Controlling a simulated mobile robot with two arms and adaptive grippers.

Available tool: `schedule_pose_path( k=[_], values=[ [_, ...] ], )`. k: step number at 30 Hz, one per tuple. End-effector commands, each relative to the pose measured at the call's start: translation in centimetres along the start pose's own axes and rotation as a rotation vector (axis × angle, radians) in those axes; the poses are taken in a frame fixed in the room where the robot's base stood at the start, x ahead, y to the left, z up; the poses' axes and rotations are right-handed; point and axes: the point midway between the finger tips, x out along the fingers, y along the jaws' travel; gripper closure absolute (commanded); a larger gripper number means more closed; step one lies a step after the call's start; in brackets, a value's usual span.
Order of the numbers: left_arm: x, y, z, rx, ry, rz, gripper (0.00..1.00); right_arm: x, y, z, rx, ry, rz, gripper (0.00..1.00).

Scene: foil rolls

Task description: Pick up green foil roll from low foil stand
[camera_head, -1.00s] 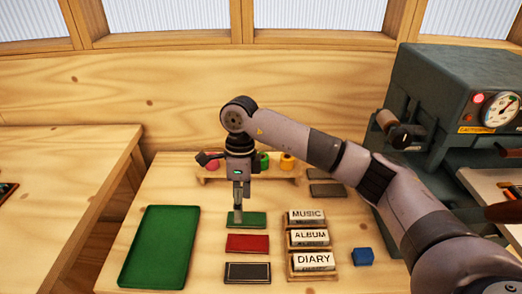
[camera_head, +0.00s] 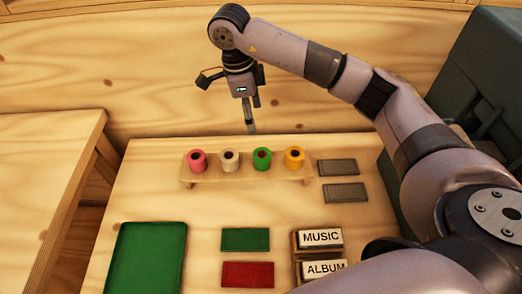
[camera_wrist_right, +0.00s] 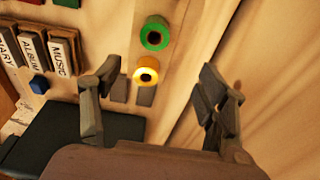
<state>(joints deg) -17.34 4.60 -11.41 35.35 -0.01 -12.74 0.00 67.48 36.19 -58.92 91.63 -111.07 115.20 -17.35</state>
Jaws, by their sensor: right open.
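The green foil roll (camera_head: 262,158) stands upright on the low wooden foil stand (camera_head: 245,177), between a white roll and a yellow-orange roll. In the right wrist view the green roll (camera_wrist_right: 155,34) shows at the top, beyond the fingers, with the yellow roll (camera_wrist_right: 146,71) nearer. My right gripper (camera_head: 251,128) hangs pointing down, above and behind the stand, apart from the rolls. In the right wrist view my right gripper (camera_wrist_right: 150,100) has its fingers wide apart with nothing held between them. My left gripper is out of view.
A pink roll (camera_head: 197,160) and a white roll (camera_head: 229,160) share the stand. Two grey plates (camera_head: 338,167) lie right of it. A green tray (camera_head: 146,258), green and red pads and labelled blocks (camera_head: 320,238) lie in front. A wooden wall stands close behind.

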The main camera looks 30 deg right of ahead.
Motion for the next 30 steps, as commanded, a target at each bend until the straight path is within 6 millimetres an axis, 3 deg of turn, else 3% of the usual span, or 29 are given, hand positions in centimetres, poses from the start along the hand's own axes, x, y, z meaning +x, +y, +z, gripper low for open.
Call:
schedule_pose_path(
  k=[5, 13, 23, 30],
  values=[
    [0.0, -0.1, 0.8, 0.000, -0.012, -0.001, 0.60, 3.5, 0.2, 0.0, -0.001, 0.001, 0.007, 0.32],
    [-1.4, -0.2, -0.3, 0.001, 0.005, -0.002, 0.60, 8.8, 0.2, -0.1, 0.000, 0.003, 0.005, 0.32],
    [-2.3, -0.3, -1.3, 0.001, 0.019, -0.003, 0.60, 11.5, 0.3, -0.1, 0.000, 0.002, 0.004, 0.32],
    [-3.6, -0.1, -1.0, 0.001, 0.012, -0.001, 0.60, 15.0, 0.8, -0.2, 0.000, 0.001, 0.005, 0.32]
  ],
)
